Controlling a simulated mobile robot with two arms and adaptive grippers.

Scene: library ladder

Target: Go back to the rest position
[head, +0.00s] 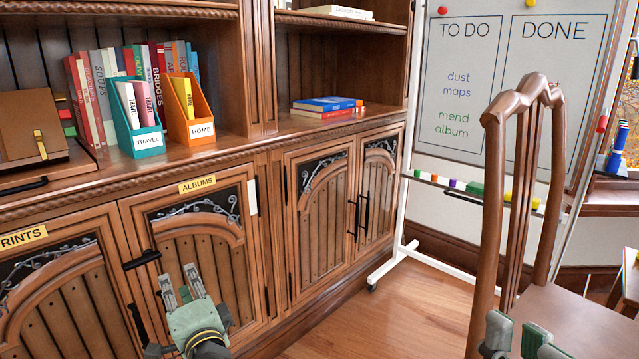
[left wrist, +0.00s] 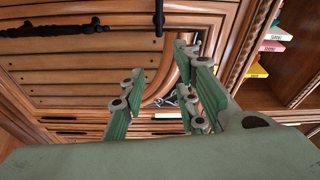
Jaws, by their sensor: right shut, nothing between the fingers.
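My left gripper (head: 180,280) is in front of the lower cabinet door marked ALBUMS (head: 195,265), with its fingers pointing up. In the left wrist view its two green-grey fingers (left wrist: 160,85) stand apart with nothing between them, so it is open and empty. The carved door panel shows behind the fingers in that view. My right gripper (head: 518,335) is only partly in view at the bottom right, in front of the chair seat. It is shut and I see nothing held; its lower part is cut off by the frame edge.
A wooden chair (head: 525,130) stands at the right, close to my right gripper. A whiteboard (head: 490,100) on a white wheeled frame is behind it. Teal (head: 140,135) and orange (head: 190,120) file boxes and blue and red books (head: 327,104) are on the shelf. Bare floor (head: 410,310) lies between.

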